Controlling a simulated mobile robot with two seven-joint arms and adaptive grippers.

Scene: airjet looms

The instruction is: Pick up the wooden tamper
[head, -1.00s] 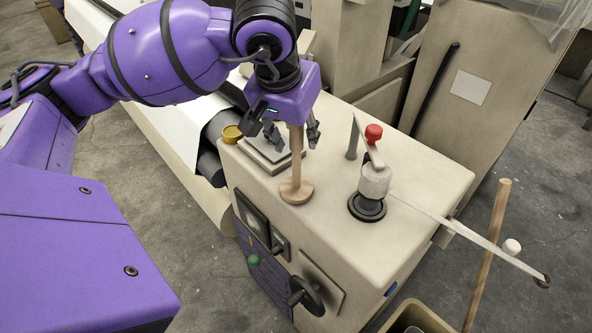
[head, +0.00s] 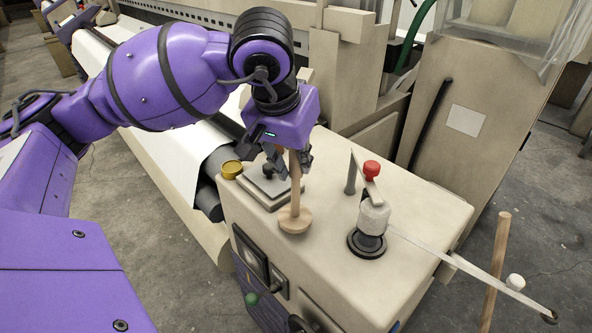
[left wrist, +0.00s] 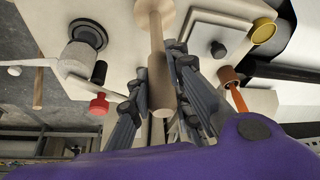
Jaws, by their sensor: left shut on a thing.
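The wooden tamper (head: 294,195) stands upright over the top of the beige machine cabinet (head: 335,262), its round base low. I cannot tell whether the base touches the surface. My left gripper (head: 289,164) comes from above and is shut on the upper handle. In the left wrist view the tamper (left wrist: 155,40) runs between the two grey fingers (left wrist: 156,95), its base cut off at the top edge. My right gripper is not in view.
A square plate (head: 262,194) with a dark knob and a yellow cup (head: 231,169) sit behind the tamper. Right of it stand a white cylinder on a black base (head: 373,217), a red knob (head: 371,168) and a long metal arm (head: 470,266). The cabinet's front right top is clear.

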